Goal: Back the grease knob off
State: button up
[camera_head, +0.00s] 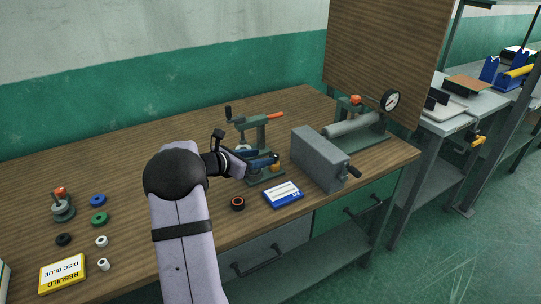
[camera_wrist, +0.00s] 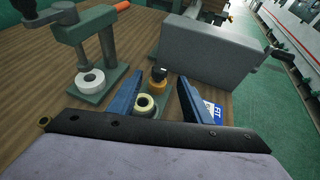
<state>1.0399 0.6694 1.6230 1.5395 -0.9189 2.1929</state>
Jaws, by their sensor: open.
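A small orange knob with a dark top (camera_wrist: 159,75), which I take for the grease knob, stands on a green base plate beside the press. In the head view its orange part (camera_head: 276,168) shows just past my fingers. My gripper (camera_wrist: 159,88) is open, with one blue finger on each side of the knob in the wrist view. I cannot tell whether either finger touches it. A pale ring-shaped part (camera_wrist: 147,105) shows between the fingers, nearer the wrist. In the head view my gripper (camera_head: 262,161) is low over the base plate, partly hiding it.
The green press (camera_head: 262,132) with an orange handle stands left of the grey box (camera_head: 318,158). A blue-and-white box (camera_head: 283,194) lies in front. Several small parts and a yellow box (camera_head: 63,273) lie at left.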

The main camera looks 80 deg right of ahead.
aim_at(273, 156)
jog(key=shift+p+x, duration=0.8)
jog(key=shift+x, duration=2.3)
jog(key=c, duration=1.1)
